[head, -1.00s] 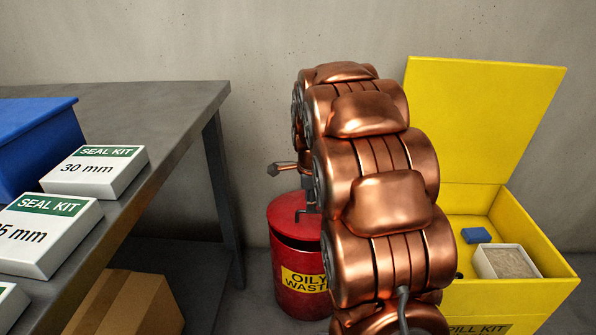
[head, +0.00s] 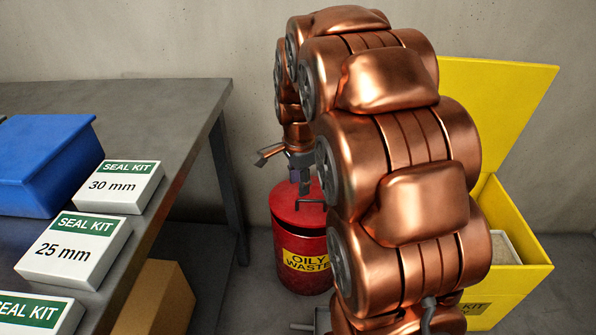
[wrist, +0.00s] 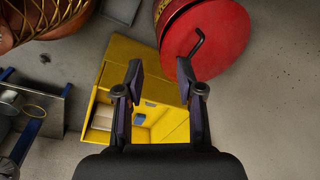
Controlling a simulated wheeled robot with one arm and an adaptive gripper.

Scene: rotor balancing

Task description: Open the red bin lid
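The red bin (head: 290,262) stands on the floor against the wall, with a yellow OILY WASTE label. Its round red lid (head: 290,208) lies on top, and a dark bent handle (head: 312,204) rises from it. My gripper (head: 300,186) is just above the lid, partly hidden by my copper arm. In the wrist view the two fingers of my gripper (wrist: 160,70) are apart with nothing between them. The lid (wrist: 222,42) and its handle (wrist: 198,44) are beyond the right fingertip. I cannot tell whether the finger touches the handle.
A yellow spill kit box (head: 505,275) stands open at the right, its lid (head: 500,110) raised. A grey table (head: 165,105) at the left holds a blue bin (head: 45,165) and white seal kit boxes (head: 75,250). A cardboard box (head: 155,300) is below it.

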